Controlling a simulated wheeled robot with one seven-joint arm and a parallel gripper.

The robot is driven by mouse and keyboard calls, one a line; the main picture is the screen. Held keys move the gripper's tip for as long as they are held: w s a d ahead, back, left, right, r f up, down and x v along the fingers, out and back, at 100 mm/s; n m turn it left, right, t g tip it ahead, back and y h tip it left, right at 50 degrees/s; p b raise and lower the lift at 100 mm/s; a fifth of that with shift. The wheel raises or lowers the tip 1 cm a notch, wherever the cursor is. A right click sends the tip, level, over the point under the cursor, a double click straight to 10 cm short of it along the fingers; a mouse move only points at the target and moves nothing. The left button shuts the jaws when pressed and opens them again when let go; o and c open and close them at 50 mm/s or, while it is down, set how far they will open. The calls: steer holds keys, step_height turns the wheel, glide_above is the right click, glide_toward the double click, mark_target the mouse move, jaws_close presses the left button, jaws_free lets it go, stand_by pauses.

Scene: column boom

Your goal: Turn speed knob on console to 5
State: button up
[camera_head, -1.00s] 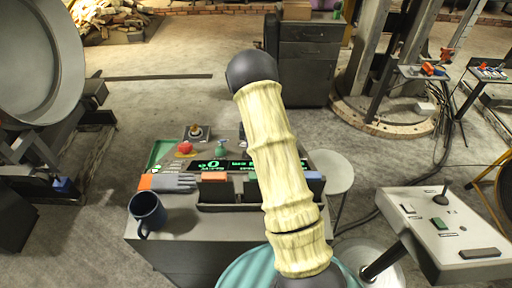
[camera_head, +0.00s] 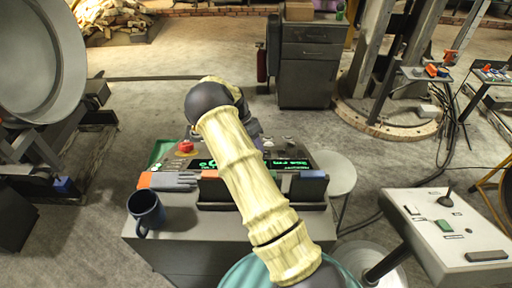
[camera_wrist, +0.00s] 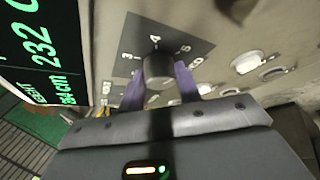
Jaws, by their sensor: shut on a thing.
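In the head view the console (camera_head: 290,162) with green displays stands on a grey cabinet. My arm crosses in front of it and hides the knob and fingers there.
A lit green display (camera_wrist: 35,45) is left of the knob in the wrist view, and white buttons (camera_wrist: 248,62) are to its right.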

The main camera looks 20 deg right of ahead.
steer(key=shift+m+g, duration=0.3)
steer(key=shift+m, duration=0.3)
steer(key=shift+a, duration=0.1)
steer(key=o, duration=1)
steer(key=shift+c, duration=0.2)
steer(key=b+v, duration=0.4)
steer(key=v, duration=1.3)
steer(key=shift+w+a, duration=0.15)
steer(key=shift+w, duration=0.1)
